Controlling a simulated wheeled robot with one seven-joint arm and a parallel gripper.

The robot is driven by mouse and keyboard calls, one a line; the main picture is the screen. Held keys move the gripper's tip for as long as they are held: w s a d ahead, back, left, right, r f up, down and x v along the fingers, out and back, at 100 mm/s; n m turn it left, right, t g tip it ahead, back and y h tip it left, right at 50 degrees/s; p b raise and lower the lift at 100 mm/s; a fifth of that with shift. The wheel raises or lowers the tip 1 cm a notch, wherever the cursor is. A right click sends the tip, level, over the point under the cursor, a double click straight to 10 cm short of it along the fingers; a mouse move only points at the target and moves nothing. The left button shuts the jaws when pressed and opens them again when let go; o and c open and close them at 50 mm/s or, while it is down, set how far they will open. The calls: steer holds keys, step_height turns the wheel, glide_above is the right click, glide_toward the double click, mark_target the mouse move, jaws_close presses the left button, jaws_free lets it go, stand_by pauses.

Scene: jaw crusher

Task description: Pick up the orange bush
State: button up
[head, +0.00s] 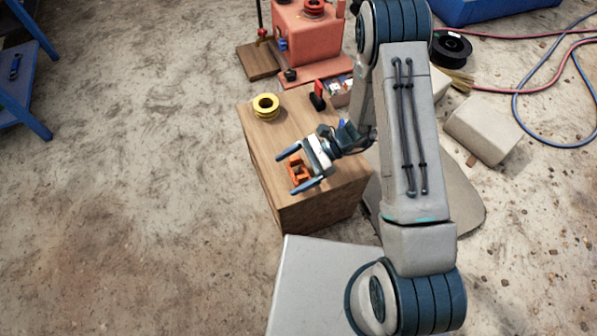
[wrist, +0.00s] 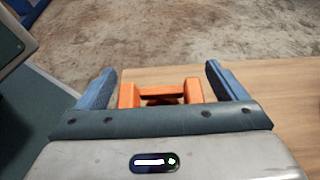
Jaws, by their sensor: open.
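The orange bush (head: 298,171) is a blocky, bracket-like orange piece near the front left edge of the wooden block's top (head: 331,187). My gripper (head: 287,174) is open over the block, with one blue finger on each side of the bush. In the wrist view the bush (wrist: 160,89) shows between the two spread fingers (wrist: 160,80), with a gap on both sides. The gripper body hides its near lower part. I cannot tell how high the fingertips are above the wood.
A yellow ring-shaped piece (head: 266,106) stands on the block's far left part. A red machine (head: 304,37) is behind it. A black spool (head: 451,48), grey stone blocks (head: 487,129) and hoses lie on the right. A blue frame (head: 22,85) is at far left; the floor between is clear.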

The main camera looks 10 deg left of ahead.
steer(key=c, duration=1.2)
steer(key=shift+r, duration=0.1)
steer(key=shift+c, duration=0.2)
